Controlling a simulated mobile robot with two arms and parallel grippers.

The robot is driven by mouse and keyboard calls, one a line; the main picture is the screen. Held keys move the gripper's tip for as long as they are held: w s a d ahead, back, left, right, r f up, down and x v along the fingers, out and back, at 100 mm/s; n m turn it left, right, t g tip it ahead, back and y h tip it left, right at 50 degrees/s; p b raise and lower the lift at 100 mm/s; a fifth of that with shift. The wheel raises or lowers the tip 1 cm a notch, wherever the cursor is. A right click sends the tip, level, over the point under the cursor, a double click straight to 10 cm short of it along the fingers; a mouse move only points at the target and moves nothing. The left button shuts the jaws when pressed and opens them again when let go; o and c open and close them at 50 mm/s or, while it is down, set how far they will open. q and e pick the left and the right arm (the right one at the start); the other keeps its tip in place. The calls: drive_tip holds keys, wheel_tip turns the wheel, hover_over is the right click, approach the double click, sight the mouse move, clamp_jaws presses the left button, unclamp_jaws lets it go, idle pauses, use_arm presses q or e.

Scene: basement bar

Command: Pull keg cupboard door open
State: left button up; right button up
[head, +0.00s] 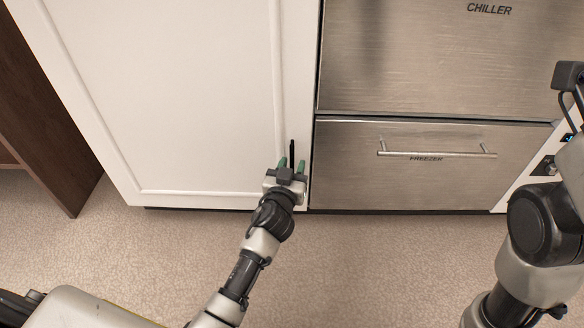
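The white panelled cupboard door (200,90) fills the left and middle of the head view and looks closed against its frame. A slim black vertical handle (292,147) sits near its lower right edge. My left gripper (291,165) is at this handle, with its green fingertips apart, one on each side of the bar. A gap seems to show between the fingertips and the handle, so contact is not clear. The handle's lower part is hidden by the gripper. My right arm shows at the right edge, but its gripper is out of view.
Right of the door are a steel chiller front (440,60) and a freezer drawer (400,185) with a horizontal bar handle (436,153). A dark brown wooden panel (50,130) stands at the left. The speckled floor (370,265) before the door is clear apart from my arms.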

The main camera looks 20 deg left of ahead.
use_arm(q)
clamp_jaws()
idle(0.4)
